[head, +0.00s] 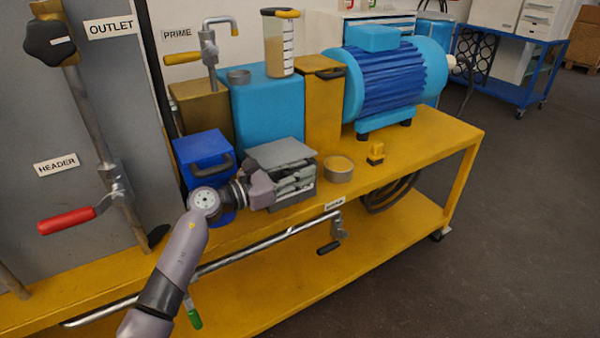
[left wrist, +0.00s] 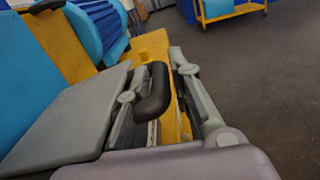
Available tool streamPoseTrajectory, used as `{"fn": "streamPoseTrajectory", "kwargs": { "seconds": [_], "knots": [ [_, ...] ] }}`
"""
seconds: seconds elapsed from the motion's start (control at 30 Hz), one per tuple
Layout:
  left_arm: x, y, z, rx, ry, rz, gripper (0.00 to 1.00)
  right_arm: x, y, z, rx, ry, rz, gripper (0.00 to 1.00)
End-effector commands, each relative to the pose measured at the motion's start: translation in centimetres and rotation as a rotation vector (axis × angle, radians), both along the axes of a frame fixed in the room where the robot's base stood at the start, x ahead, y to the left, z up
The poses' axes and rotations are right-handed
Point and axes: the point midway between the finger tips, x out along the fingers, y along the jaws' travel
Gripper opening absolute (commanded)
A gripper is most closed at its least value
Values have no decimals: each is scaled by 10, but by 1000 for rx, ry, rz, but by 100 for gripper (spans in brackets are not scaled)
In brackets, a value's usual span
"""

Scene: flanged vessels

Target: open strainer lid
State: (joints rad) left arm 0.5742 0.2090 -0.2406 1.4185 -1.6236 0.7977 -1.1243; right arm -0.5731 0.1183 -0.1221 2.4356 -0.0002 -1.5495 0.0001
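A grey box with a flat grey lid (head: 282,152), which I take to be the strainer, stands on the yellow bench. The lid looks down flat. In the left wrist view the lid (left wrist: 68,120) fills the left side, with a black handle (left wrist: 153,92) at its near edge. My left gripper (head: 297,178) is at the box's front. Its fingers (left wrist: 165,90) are spread, one on each side of the black handle. A gap shows between the handle and the right finger; contact on the left side cannot be told. My right gripper is not in view.
A blue box (head: 203,150) with a black handle stands just left of the grey box. A round tin (head: 339,169) and a small yellow block (head: 376,153) are to the right. A blue motor (head: 395,75) stands behind. The bench's right end is clear.

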Motion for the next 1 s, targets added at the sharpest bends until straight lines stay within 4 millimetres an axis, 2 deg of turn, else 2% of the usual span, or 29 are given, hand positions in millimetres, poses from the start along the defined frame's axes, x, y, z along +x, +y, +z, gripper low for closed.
{"fn": "streamPoseTrajectory", "kwargs": {
  "seconds": [0.37, 0.47, 0.8, 1.0],
  "knots": [
    [-3, 5, -1, 2, 2, 1, 23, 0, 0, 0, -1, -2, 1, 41],
    [-10, 15, -2, 4, 1, 2, 23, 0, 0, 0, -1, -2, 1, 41],
    [-52, 73, -2, 5, 2, 2, 23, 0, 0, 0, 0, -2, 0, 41],
    [-67, 93, -1, 2, 1, 1, 23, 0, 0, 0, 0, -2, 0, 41]
  ]
}}
